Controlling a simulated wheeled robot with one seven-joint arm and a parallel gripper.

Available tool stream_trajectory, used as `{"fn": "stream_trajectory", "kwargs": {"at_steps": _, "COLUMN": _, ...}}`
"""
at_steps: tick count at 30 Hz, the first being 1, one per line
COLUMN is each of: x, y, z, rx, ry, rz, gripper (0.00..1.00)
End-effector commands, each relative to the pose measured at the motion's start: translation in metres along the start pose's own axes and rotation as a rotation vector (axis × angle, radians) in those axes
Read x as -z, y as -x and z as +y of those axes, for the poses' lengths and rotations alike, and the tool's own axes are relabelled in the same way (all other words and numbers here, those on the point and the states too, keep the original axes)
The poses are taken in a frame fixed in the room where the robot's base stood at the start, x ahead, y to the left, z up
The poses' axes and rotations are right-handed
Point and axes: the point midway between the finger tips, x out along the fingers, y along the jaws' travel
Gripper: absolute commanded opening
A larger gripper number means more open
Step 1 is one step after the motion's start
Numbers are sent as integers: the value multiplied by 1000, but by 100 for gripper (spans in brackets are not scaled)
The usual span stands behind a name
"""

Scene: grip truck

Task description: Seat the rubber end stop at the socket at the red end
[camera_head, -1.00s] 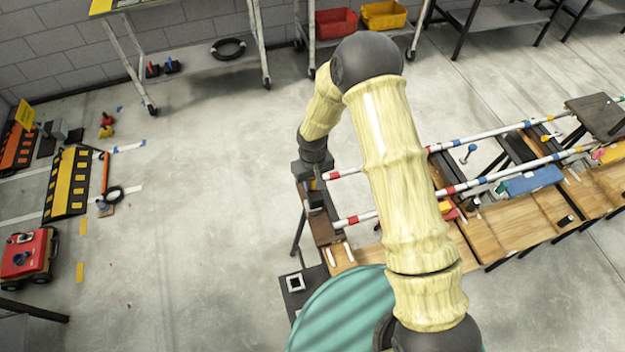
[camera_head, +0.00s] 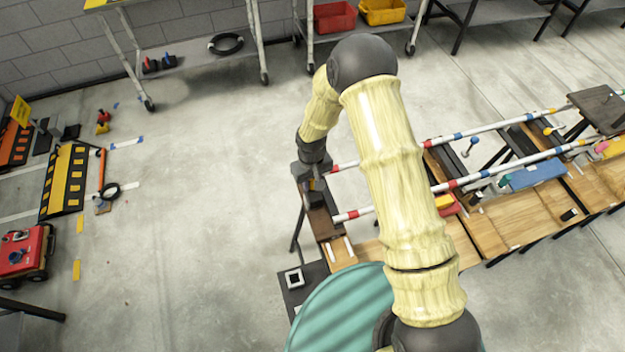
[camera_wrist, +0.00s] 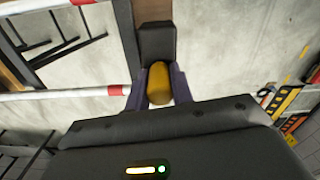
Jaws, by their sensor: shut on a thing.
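My gripper (camera_wrist: 150,88) is shut on a yellow, rounded grip (camera_wrist: 160,84). A dark block (camera_wrist: 157,44), which looks like the rubber end stop, lies just beyond the grip in the wrist view. It also shows below my gripper (camera_head: 312,180) in the head view, as a dark block (camera_head: 316,199) over the dark cross beam (camera_head: 322,222) at the rails' left end. The two white rails (camera_head: 352,163) (camera_head: 366,210) have red bands at this end. The socket is hidden; I cannot tell whether the block touches the beam.
My arm covers the middle of the rails. Wooden bench tops (camera_head: 510,215) run to the right, with a blue item (camera_head: 537,175) on them. A black plate with a white square frame (camera_head: 294,280) is near the front.

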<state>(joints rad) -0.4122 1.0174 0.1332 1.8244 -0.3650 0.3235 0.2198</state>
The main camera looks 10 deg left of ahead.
Motion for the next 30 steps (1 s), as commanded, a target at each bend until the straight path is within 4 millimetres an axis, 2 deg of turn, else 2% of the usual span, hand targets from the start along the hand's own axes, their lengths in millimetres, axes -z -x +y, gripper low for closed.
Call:
{"fn": "stream_trajectory", "kwargs": {"at_steps": 9, "x": 0, "y": -12, "z": 0, "rx": 0, "ry": 0, "rz": 1, "gripper": 0}}
{"fn": "stream_trajectory", "kwargs": {"at_steps": 20, "x": 0, "y": -13, "z": 1, "rx": 0, "ry": -1, "rz": 1, "gripper": 0}}
{"fn": "stream_trajectory", "kwargs": {"at_steps": 21, "x": 0, "y": -13, "z": 1, "rx": 0, "ry": -1, "rz": 1, "gripper": 25}}
{"fn": "stream_trajectory", "kwargs": {"at_steps": 24, "x": 0, "y": -13, "z": 1, "rx": 0, "ry": -1, "rz": 0, "gripper": 44}}
{"fn": "stream_trajectory", "kwargs": {"at_steps": 25, "x": 0, "y": -13, "z": 1, "rx": 0, "ry": -1, "rz": 0, "gripper": 48}}
{"fn": "stream_trajectory", "kwargs": {"at_steps": 30, "x": 0, "y": -13, "z": 1, "rx": 0, "ry": -1, "rz": 0, "gripper": 48}}
